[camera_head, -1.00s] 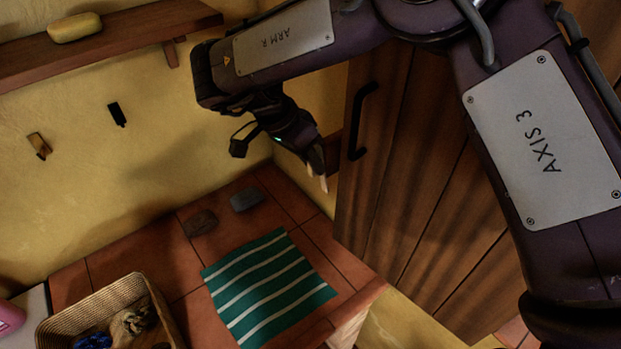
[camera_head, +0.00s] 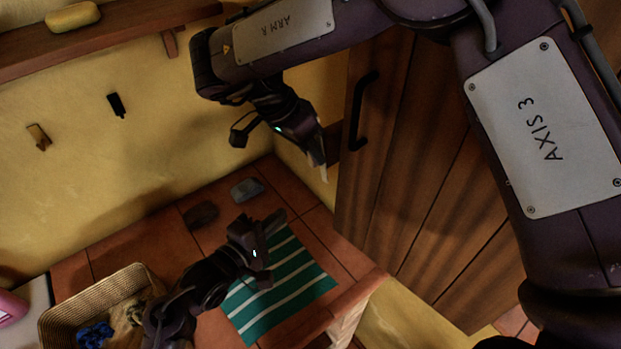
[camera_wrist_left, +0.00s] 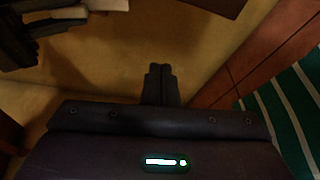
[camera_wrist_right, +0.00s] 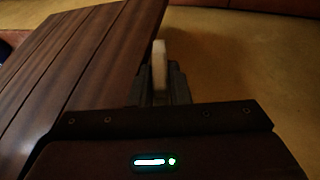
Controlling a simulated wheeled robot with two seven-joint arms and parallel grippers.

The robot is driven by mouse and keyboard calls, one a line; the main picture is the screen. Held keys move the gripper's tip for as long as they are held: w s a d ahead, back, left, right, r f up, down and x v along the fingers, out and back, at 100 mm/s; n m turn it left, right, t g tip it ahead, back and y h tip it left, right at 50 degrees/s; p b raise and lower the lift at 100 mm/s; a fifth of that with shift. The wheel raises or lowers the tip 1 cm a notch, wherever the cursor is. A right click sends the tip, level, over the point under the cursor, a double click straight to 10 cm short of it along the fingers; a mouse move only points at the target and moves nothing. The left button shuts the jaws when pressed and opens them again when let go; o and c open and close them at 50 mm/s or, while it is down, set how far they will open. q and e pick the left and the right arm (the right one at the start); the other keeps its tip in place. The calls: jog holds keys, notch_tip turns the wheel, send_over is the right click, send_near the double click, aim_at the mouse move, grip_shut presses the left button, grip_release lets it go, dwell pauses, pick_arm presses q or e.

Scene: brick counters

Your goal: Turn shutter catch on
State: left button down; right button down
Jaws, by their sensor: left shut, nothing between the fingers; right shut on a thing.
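The brown plank shutter (camera_head: 415,190) with a black handle (camera_head: 361,110) stands on the right in the head view. My right gripper (camera_head: 319,156) is shut on a pale narrow piece (camera_head: 324,174) beside the shutter's left edge; it looks like the shutter catch. In the right wrist view the pale piece (camera_wrist_right: 160,62) stands up between the fingers, near the shutter (camera_wrist_right: 75,65). Where it is fixed is hidden.
A green striped cloth (camera_head: 295,285) lies on the tiled counter (camera_head: 110,245). Two small blocks, one grey (camera_head: 247,189) and one dark (camera_head: 201,214), lie behind it. A wicker basket (camera_head: 62,317) stands at lower left. A shelf (camera_head: 125,35) holds a yellow bar (camera_head: 73,18).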

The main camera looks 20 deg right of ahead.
jog(key=shift+w, duration=0.1)
pick_arm(q)
notch_tip(320, 180, up, 5)
jog(key=w, duration=0.2)
jog(key=w+d, duration=0.2)
jog(key=d, duration=0.7)
jog(key=shift+w+n+t, duration=0.15)
jog(key=shift+n+t, duration=0.15)
jog(key=shift+t, duration=0.1)
